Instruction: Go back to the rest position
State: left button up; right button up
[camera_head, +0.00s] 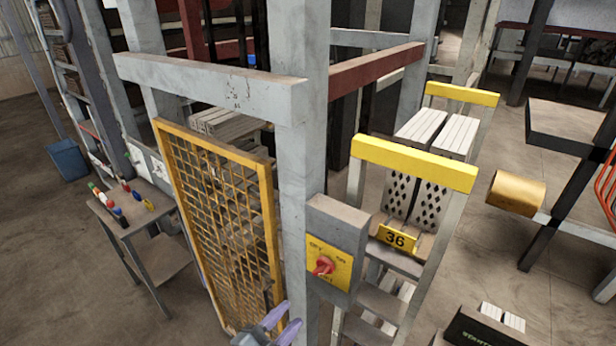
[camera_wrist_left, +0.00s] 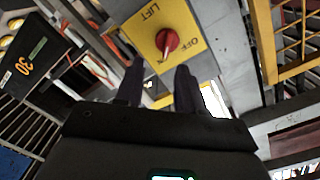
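My left gripper (camera_head: 282,324) shows at the bottom centre of the head view, with two purple-grey fingers apart and nothing between them. It is below and to the left of the grey switch box (camera_head: 337,247). In the left wrist view my left gripper (camera_wrist_left: 158,78) has its two dark fingers apart and empty. The red rotary switch (camera_head: 323,266) sits on the box's yellow plate. The red switch (camera_wrist_left: 167,40) also shows ahead of the fingertips, apparently apart from them. My right gripper is in neither view.
A yellow mesh gate (camera_head: 222,215) and a grey post (camera_head: 300,140) stand close to the left gripper. A yellow-topped rack (camera_head: 414,163) with bricks is to the right. A small table (camera_head: 135,222) stands at left. Open floor lies at lower left.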

pick_arm(q)
jog(key=s+a+f+n+g+y+p, duration=0.3)
jog(key=s+a+n+g+y+p, duration=0.1)
jog(key=s, duration=0.8)
jog(key=s+a+f+n+g+y+p, duration=0.3)
jog(key=s+a+n+g+y+p, duration=0.2)
jog(key=s+a+n+g, duration=0.2)
jog(key=s+a+n, duration=0.2)
jog(key=s+a, duration=0.2)
jog(key=s, duration=0.2)
